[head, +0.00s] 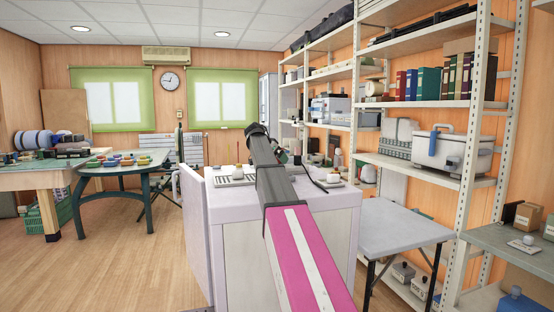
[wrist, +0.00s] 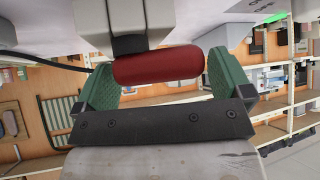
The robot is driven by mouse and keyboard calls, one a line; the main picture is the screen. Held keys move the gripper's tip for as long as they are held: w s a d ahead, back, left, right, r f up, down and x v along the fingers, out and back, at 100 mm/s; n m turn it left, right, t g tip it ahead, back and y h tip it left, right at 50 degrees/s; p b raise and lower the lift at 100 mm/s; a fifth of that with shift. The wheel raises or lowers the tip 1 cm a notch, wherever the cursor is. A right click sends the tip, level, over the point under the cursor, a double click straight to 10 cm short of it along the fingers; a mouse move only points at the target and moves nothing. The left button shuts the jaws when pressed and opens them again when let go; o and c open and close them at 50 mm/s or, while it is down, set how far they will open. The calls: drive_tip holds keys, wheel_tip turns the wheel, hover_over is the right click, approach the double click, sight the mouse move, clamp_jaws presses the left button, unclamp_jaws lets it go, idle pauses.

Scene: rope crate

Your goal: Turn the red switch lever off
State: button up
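The red switch lever (wrist: 157,67) shows in the wrist view as a rounded dark red bar on a dark stem, joined to a light grey housing (wrist: 95,20). My gripper (wrist: 160,75) has its green fingers wide apart, one near each end of the lever. The lever lies across the space between the fingers; I cannot tell whether either finger touches it. In the head view my gripper (head: 283,155) is over the white cabinet, mostly behind my own arm, and the lever is hidden there.
The white cabinet (head: 240,235) holds a keyboard (head: 236,181) and small items on top. A grey side table (head: 400,225) and tall shelves (head: 480,150) stand to the right. A green round table (head: 120,168) stands at left. Open wooden floor (head: 120,260) lies between.

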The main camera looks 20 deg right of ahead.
drive_tip(key=c, duration=0.6)
drive_tip(key=m+g, duration=0.2)
drive_tip(key=m, duration=0.1)
drive_tip(key=shift+w+d+g+h, duration=0.2)
drive_tip(key=shift+d+g+h, duration=0.1)
drive_tip(key=shift+s+d+m+g, duration=0.2)
drive_tip(key=shift+m+g, duration=0.65)
drive_tip(key=shift+m, duration=0.35)
drive_tip(key=shift+s+d+m+g, duration=0.1)
drive_tip(key=shift+d+m+g, duration=0.1)
drive_tip(key=shift+m+g, duration=0.85)
drive_tip(key=shift+m, duration=0.35)
drive_tip(key=o, duration=0.8)
